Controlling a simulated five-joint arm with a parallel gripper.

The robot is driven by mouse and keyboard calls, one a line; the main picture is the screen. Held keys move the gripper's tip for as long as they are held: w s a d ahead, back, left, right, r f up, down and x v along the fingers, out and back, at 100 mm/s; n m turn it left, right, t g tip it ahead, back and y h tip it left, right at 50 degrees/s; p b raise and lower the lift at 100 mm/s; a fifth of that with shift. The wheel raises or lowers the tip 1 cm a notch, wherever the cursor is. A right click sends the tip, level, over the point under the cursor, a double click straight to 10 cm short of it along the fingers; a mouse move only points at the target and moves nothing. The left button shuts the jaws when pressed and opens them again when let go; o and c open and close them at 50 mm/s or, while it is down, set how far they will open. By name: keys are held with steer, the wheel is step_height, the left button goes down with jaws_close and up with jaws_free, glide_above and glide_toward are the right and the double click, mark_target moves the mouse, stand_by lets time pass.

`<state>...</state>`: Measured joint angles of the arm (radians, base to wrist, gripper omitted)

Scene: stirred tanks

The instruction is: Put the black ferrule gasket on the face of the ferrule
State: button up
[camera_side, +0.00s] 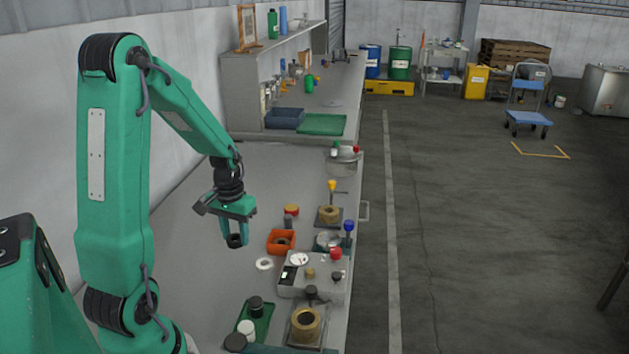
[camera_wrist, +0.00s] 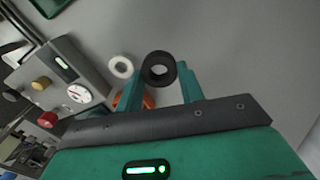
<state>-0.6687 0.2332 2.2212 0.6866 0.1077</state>
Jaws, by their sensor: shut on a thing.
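The black ferrule gasket (camera_side: 235,241) is a dark ring between the fingertips of my gripper (camera_side: 234,234) in the side view. My gripper is shut on it and holds it above the grey bench. In the wrist view the gasket (camera_wrist: 158,57) sits at the tips of the green fingers (camera_wrist: 160,82), with its hole facing the camera. A brass-coloured ring-shaped fitting (camera_side: 305,325) stands near the front of the bench, and another (camera_side: 329,214) stands farther back. I cannot tell which fitting is the ferrule.
A white ring (camera_side: 265,264) lies on the bench, also seen in the wrist view (camera_wrist: 112,69). An orange tray (camera_side: 271,249) and a grey control box (camera_side: 318,290) with a gauge and knobs are right of my gripper. A green tray (camera_side: 264,333) is nearer. Left bench is clear.

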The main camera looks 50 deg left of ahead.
steer(key=w+d+r, duration=0.1)
steer(key=d+r, duration=0.3)
steer(key=d, duration=0.3)
steer(key=shift+w+d+r, duration=0.2)
steer(key=shift+w+r, duration=0.05)
steer(key=shift+w, duration=0.1)
steer(key=w+d+r+m, duration=0.2)
steer(key=w+d+m, duration=0.35)
steer(key=w, duration=0.35)
steer(key=w+d+r+m, duration=0.2)
steer(key=w+d+m, duration=0.2)
steer(key=w+d, duration=0.35)
glide_above(330, 238)
steer(key=shift+n, duration=0.25)
step_height(330, 238, down, 7)
steer(key=shift+f, duration=2.1)
steer(key=shift+f, duration=0.15)
